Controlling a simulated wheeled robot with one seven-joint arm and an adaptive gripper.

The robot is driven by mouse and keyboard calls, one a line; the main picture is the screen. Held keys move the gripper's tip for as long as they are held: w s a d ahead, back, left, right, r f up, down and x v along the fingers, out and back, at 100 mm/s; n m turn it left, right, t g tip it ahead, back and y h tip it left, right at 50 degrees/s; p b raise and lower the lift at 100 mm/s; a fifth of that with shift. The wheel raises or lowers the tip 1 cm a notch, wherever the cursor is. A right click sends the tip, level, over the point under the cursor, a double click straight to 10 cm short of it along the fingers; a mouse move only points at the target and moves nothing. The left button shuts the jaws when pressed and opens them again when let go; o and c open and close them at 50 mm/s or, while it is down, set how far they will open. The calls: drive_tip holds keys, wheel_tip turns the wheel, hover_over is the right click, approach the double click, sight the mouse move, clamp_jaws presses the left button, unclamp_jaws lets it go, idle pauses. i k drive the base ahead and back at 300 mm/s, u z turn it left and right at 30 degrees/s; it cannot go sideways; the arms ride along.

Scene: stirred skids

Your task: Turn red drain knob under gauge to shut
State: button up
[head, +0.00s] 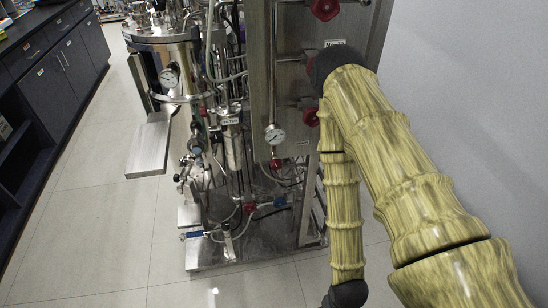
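A round white-faced gauge (275,134) is mounted low on the steel panel of the skid. A small red knob (275,164) sits directly below it, near the panel's lower edge. The knob is too small to tell whether it is turned open or shut. My arm comes in from the lower right, bends at a dark joint and hangs down to the right of the gauge, apart from the knob. A dark joint shows at the bottom edge; my gripper is not in view.
Other red knobs are on the panel (264,60) and a red handle (249,207) is on the low piping. Another gauge (169,77) is on the steel vessel (165,45). A metal plate (149,146) juts out left. Tiled floor (95,225) is clear between skid and dark cabinets (62,75).

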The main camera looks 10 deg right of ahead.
sight(276, 164)
drive_tip(key=z, duration=0.9)
drive_tip(key=k, duration=0.9)
drive_tip(key=u, duration=0.8)
drive_tip(key=i, duration=0.5)
drive_tip(key=u, duration=0.05)
